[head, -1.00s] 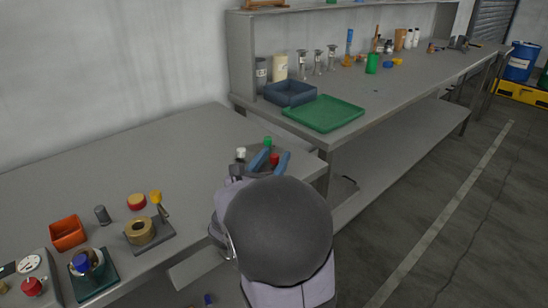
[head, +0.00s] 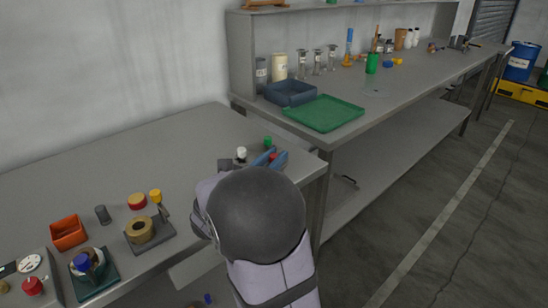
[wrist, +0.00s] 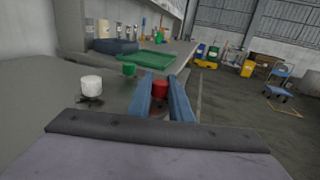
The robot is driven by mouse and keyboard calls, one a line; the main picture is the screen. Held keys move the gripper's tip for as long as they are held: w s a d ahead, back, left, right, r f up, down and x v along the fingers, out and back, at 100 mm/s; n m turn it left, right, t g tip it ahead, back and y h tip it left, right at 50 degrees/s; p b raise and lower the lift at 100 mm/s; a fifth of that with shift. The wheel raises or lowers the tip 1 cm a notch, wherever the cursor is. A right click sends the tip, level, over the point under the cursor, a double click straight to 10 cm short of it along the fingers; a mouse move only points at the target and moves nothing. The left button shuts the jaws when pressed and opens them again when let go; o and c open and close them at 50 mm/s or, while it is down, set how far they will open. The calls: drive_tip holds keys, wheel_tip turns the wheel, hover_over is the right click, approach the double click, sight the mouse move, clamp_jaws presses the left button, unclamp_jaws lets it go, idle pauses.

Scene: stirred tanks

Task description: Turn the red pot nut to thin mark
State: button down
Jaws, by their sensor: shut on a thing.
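The red pot nut (wrist: 160,89) sits between the two blue fingers of my gripper (wrist: 161,82) in the wrist view. In the head view a small red part of the nut (head: 274,157) shows at the fingertips, near the bench's right end. My gripper is shut on the nut, one finger on each side. A white nut (wrist: 91,85) stands to its left and a green nut (wrist: 128,69) stands behind, to the left. The thin mark cannot be made out, and the nut's base is mostly hidden.
A green tray (head: 323,113) and a blue-grey bin (head: 290,93) stand on the farther bench. An orange bin (head: 68,233), a brass ring (head: 141,230) on a plate and red and yellow caps lie at left. The bench middle is clear.

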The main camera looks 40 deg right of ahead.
drive_tip(key=shift+r+m+g+h+p, duration=0.1)
drive_tip(key=shift+m+g+h+p, duration=0.3)
drive_tip(key=shift+m+g, duration=1.1)
drive_tip(key=shift+n+g, duration=0.3)
drive_tip(key=c, duration=1.6)
unclamp_jaws()
drive_tip(key=shift+s+a, duration=0.25)
drive_tip(key=shift+a, duration=1.6)
drive_tip(key=shift+s+a, duration=0.2)
drive_tip(key=shift+a, duration=1.6)
